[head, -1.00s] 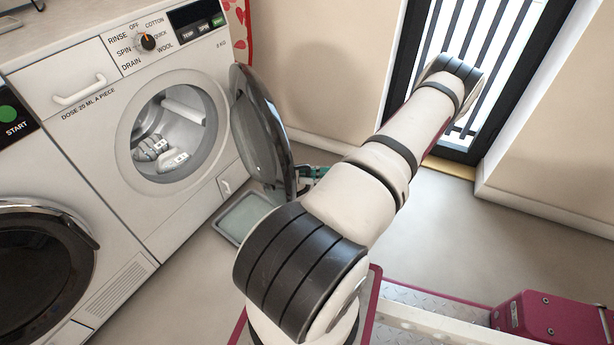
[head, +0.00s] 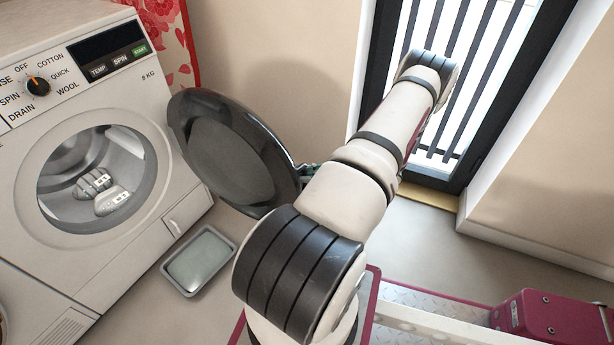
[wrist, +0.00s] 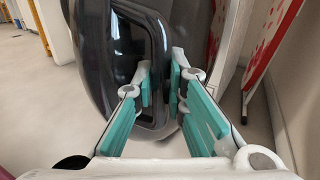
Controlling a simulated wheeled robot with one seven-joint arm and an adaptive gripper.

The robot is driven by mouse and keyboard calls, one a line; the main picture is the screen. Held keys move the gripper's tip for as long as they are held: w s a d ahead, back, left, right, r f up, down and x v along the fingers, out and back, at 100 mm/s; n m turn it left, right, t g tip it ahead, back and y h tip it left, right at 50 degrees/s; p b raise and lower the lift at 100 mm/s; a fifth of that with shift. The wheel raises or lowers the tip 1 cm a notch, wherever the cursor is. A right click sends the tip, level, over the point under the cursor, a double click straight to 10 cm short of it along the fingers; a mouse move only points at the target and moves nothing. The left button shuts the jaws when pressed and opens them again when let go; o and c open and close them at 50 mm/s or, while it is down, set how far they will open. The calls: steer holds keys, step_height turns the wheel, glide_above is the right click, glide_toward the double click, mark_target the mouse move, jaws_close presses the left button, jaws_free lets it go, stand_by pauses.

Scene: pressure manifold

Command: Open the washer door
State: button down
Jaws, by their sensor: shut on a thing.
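The washer (head: 105,250) stands at the left in the head view. Its round dark door (head: 235,155) stands wide open to the right of the drum opening, and also fills the upper middle of the wrist view (wrist: 95,60). In the head view only a bit of my gripper (head: 306,171) shows past the door's right edge; the rest is hidden by the door and my arm.
Pale items (head: 98,190) lie inside the drum. A shallow grey tray (head: 199,262) sits on the floor below the door. A red-patterned panel (wrist: 275,35) stands close on the right in the wrist view. A barred glass door (head: 440,90) is behind my arm.

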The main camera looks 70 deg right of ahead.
steer(key=shift+w+d, duration=0.2)
steer(key=shift+w, duration=0.05)
steer(key=c, duration=1.8)
jaws_free()
steer(key=v, duration=1.2)
steer(key=shift+s+a, duration=0.1)
